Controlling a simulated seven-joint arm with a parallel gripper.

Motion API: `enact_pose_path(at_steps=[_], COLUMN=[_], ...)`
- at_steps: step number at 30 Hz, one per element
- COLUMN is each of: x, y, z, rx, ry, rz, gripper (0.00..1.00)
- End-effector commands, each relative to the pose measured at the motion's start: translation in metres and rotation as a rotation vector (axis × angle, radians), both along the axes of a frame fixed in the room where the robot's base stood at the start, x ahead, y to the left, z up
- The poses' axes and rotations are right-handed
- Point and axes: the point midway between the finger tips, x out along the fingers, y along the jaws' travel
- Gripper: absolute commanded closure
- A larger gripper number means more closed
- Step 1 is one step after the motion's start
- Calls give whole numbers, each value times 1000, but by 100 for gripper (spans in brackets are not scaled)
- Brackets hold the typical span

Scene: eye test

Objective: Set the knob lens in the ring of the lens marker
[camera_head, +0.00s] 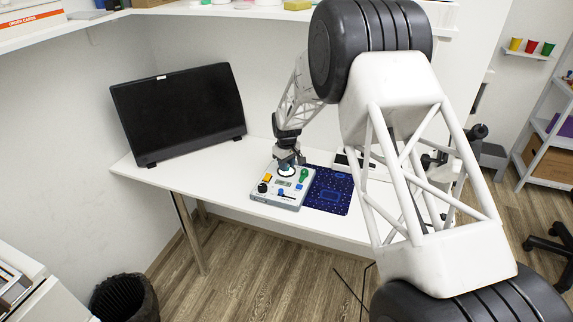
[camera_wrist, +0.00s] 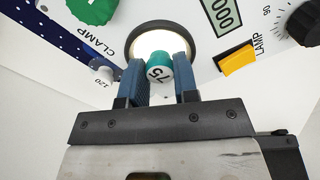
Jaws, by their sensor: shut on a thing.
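The lens marker (camera_head: 292,203) is a white box on the desk, with knobs, a small display and a yellow button. Its dark ring (camera_wrist: 197,42) surrounds a bright white area in the wrist view. My gripper (camera_head: 290,161) is over the ring, pointing down. In the wrist view my gripper (camera_wrist: 158,80) is shut on the green knob of the knob lens (camera_wrist: 156,66), marked 75, between two blue fingers. The knob appears in front of the ring's lower part. The lens below the knob is hidden, and I cannot tell whether it touches the ring.
A dark blue speckled mat (camera_head: 330,192) lies right of the lens marker. A green clamp knob (camera_wrist: 90,10), a yellow lamp button (camera_wrist: 238,60) and a black dial (camera_wrist: 306,24) surround the ring. A black monitor (camera_head: 180,105) stands at the back left. The desk's left part is clear.

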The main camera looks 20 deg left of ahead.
Motion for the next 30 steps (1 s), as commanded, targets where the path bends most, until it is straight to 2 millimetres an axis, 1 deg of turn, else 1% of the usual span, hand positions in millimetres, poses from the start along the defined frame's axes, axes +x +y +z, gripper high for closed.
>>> enact_pose_path(at_steps=[5,6,9,12,17,18,20,22,23,30], x=[0,0,0,0,0,0,0,0,0,0], y=[0,0,0,0,0,0,0,0,0,0], z=[-2,-2,-2,-2,-2,-2,-2,-2,-2,-1], rx=[0,0,0,0,0,0,0,0,0,0], ry=[0,0,0,0,0,0,0,0,0,0], rz=[0,0,0,0,0,0,0,0,0,0], gripper=[94,70,55,42,42,39,30,19,17,17])
